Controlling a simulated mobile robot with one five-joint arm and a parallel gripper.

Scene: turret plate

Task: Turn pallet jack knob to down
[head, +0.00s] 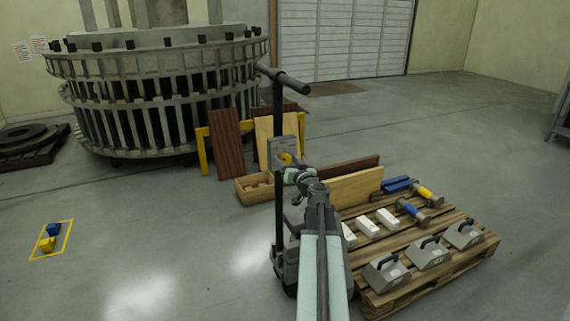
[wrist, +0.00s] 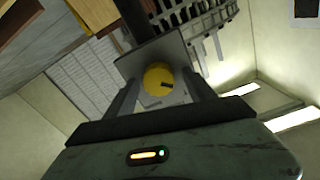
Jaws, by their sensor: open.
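The pallet jack has a black upright column (head: 279,115) with a T-handle (head: 284,77) at its top. A grey control box (head: 283,150) is fixed partway up the column and carries a round yellow knob (head: 287,158). In the wrist view the yellow knob (wrist: 158,79) has a dark pointer mark on its face and sits in front of a grey plate (wrist: 150,52). My gripper (wrist: 157,85) is open, with one finger on each side of the knob. Whether the fingers touch it, I cannot tell. In the head view my gripper (head: 291,167) is at the box, partly hiding it.
A wooden pallet (head: 430,272) at the right bears grey handled blocks, white blocks, boards and blue-yellow cylinders. A wooden crate (head: 254,191) and leaning boards stand behind the column. A large round turret structure (head: 160,90) is at the back left. The floor at the left is mostly clear.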

